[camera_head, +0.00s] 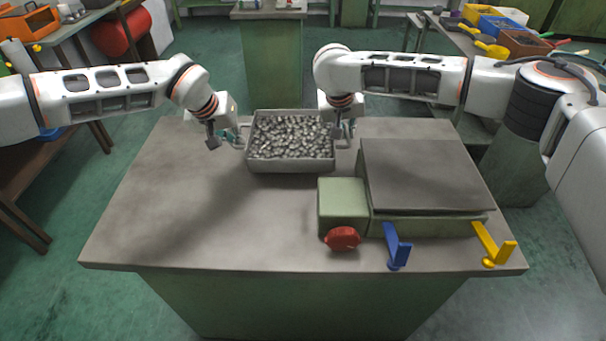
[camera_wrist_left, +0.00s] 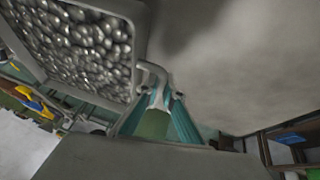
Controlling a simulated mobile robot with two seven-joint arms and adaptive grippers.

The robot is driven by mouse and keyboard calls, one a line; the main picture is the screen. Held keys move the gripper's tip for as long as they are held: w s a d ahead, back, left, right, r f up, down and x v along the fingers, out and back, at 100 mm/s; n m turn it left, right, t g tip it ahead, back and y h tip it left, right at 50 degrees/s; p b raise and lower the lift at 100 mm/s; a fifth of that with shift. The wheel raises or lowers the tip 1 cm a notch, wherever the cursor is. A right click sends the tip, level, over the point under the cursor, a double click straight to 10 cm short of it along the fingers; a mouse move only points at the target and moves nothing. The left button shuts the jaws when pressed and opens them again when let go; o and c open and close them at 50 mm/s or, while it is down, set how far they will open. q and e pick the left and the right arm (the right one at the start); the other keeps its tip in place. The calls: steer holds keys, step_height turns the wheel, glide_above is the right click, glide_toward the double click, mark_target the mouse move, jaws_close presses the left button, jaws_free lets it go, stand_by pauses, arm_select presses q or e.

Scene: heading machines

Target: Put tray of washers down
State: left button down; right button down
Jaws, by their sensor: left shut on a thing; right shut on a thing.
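A grey metal tray (camera_head: 291,165) filled with washers (camera_head: 290,136) is held between my two grippers over the far middle of the grey workbench (camera_head: 190,215). My left gripper (camera_head: 240,137) is shut on the tray's left handle. In the left wrist view the fingers (camera_wrist_left: 157,105) close around the curved handle beside the tray wall (camera_wrist_left: 143,35). My right gripper (camera_head: 342,133) is shut on the tray's right side; its fingertips are small in the head view. The tray looks roughly level. I cannot tell whether its underside touches the bench.
A green machine block with a grey top plate (camera_head: 420,175) stands on the bench's right side, with a red knob (camera_head: 342,238), a blue lever (camera_head: 397,245) and a yellow lever (camera_head: 492,245) at its front. The bench's left and front left are clear. Coloured bins stand far right.

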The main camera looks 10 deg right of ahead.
arm_select(q)
steer(key=shift+w+a+f, duration=0.1)
steer(key=shift+a+f, duration=0.05)
arm_select(e)
steer(key=shift+w+d+f, duration=0.1)
steer(key=shift+d, duration=0.15)
